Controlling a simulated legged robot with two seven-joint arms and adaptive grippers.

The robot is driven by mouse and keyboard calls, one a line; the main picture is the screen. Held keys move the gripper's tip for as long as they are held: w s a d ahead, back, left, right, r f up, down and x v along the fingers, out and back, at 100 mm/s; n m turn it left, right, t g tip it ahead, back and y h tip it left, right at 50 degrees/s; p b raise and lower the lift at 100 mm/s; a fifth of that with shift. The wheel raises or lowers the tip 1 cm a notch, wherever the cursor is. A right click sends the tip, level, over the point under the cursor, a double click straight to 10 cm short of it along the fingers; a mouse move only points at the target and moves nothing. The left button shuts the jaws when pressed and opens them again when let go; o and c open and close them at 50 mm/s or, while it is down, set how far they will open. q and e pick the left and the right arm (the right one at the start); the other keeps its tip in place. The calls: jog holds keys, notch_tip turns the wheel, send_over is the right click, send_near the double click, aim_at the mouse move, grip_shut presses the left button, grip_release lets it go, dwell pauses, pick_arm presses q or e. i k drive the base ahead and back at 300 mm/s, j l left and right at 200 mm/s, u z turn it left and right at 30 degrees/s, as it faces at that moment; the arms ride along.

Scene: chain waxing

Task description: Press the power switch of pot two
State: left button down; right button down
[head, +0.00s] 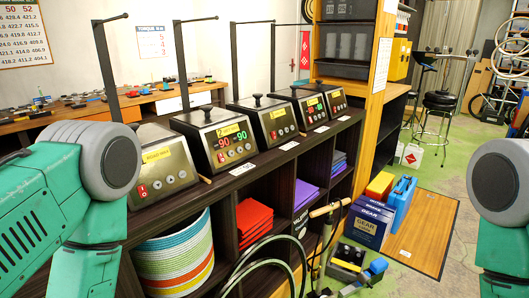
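Pot two (214,137) is a dark box with a steel front and a black lid knob. It stands second from the near end of a row on the dark shelf top. Its yellow label seems to start with a 2, and its display (235,137) is lit with red and green digits that look like 90. A small red power switch (221,157) sits at the lower left of its front, beside round knobs. Whether the switch is pressed is too small to tell. My left and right arms show at the picture's sides; neither gripper is in view.
A nearer pot (164,171) is partly behind my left arm, with a red switch (143,191) and no lit display visible. Several pots continue farther along the shelf. Below are a striped basket (174,252) and red folded cloths (254,221). Black posts rise behind the pots.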

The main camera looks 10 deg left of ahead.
aim_at(222, 159)
jog(key=i+l, duration=0.15)
jog(key=l, duration=0.2)
jog(key=i+l+u, duration=0.1)
jog(key=l, duration=0.25)
jog(key=i+l, duration=0.1)
jog(key=l, duration=0.3)
jog(key=i+l, duration=0.15)
jog(key=l, duration=0.2)
jog(key=u, duration=0.05)
